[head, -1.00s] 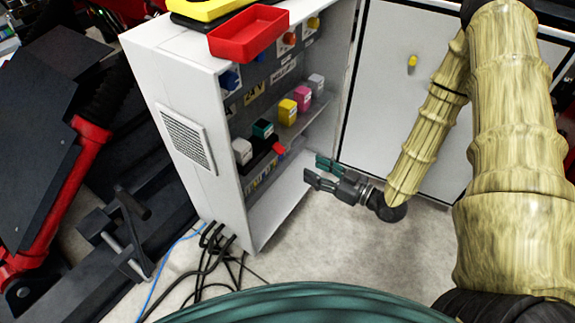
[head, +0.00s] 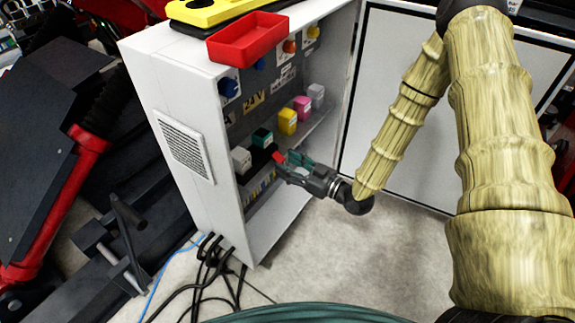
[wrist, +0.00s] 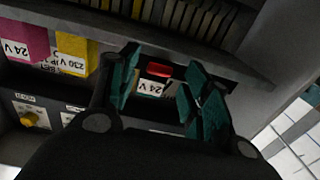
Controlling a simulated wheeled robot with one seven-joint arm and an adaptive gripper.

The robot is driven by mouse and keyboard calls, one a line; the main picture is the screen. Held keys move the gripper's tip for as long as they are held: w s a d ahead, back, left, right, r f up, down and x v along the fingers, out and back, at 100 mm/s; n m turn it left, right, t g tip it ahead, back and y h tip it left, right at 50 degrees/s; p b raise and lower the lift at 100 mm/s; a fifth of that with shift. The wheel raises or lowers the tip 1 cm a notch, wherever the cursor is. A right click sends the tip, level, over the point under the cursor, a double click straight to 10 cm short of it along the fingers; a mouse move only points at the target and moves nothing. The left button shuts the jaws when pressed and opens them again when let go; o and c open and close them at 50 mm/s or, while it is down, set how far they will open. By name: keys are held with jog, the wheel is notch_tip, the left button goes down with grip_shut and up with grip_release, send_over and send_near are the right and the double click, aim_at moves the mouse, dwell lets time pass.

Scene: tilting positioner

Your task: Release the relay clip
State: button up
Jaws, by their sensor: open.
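The red relay clip (head: 278,157) sits at the front end of a black relay socket on the lower shelf of the grey cabinet. In the wrist view the red clip (wrist: 159,70) shows between my two teal fingers, above a white "24 V" label (wrist: 152,87). My gripper (head: 284,163) is open, its tips at the cabinet's front beside the clip. In the wrist view, the gripper (wrist: 162,62) has a finger on each side of the clip with visible gaps; I cannot tell whether either touches it. A white relay (head: 241,160) and a teal relay (head: 262,137) stand behind.
Yellow (head: 287,120), magenta (head: 302,105) and grey (head: 317,93) relays stand farther along the row. The cabinet's side wall (head: 165,110) and open door (head: 400,130) flank the opening. A red tray (head: 247,37) lies on top. Black cables (head: 215,265) run on the floor.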

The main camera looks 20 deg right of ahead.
jog(key=shift+w+a, duration=0.2)
jog(key=shift+w, duration=0.05)
jog(key=shift+c, duration=0.2)
jog(key=c, duration=1)
jog(key=shift+r, duration=0.1)
